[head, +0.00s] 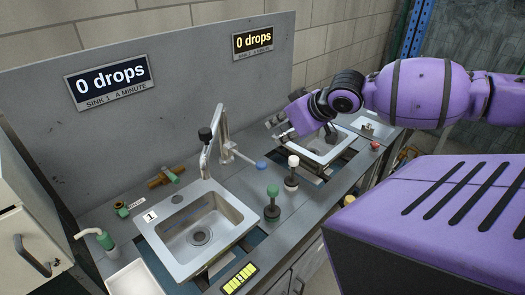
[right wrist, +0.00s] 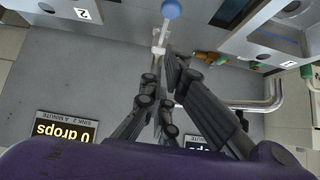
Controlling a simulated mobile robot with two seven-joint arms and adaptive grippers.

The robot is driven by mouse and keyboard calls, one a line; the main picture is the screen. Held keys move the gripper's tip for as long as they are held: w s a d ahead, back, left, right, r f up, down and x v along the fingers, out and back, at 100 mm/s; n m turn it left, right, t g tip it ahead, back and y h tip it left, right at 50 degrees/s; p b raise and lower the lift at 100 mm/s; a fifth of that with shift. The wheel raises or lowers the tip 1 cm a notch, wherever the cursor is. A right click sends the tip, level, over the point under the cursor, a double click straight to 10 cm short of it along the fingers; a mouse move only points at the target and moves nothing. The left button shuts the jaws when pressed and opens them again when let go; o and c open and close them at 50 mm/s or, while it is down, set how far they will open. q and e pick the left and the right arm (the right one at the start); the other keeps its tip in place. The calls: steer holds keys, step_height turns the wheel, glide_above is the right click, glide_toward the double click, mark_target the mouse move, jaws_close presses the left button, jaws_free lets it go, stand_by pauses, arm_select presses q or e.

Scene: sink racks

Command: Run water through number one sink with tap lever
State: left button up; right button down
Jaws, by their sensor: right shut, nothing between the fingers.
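Sink 1 (head: 167,228), a grey basin with a "1" label, stands at the front and looks empty. Its upright tap (head: 207,155) has a pale lever (head: 240,157) ending in a blue knob (head: 261,165), pointing right. My right gripper (head: 270,123) is shut and empty, above and right of the lever in the head view. In the right wrist view, the shut fingers (right wrist: 166,70) lie close to the lever (right wrist: 160,38), with its blue knob (right wrist: 171,9) beyond them; I cannot tell whether they touch. The sink 1 sign (head: 110,77) reads 0 drops. My left gripper is out of view.
Sink 2 (head: 345,140) lies behind my right arm; its sign (head: 253,40) also reads 0 drops. A green-topped post (head: 272,200) and a white-topped post (head: 292,172) stand between the sinks. Pipe fittings (head: 165,178) lie left of the tap. The grey back panel (head: 190,70) closes off the rear.

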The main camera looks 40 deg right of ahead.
steer(key=x, duration=0.2)
steer(key=b, duration=0.3)
glide_above(263, 163)
steer(key=f, duration=0.6)
steer(key=shift+w+f, duration=0.15)
steer(key=shift+w, duration=0.05)
steer(key=shift+f, duration=0.9)
steer(key=shift+s+f, duration=0.15)
steer(key=shift+f, duration=0.15)
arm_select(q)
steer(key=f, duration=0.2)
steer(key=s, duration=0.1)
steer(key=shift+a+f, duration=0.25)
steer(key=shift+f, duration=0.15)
arm_select(e)
steer(key=shift+f, duration=0.1)
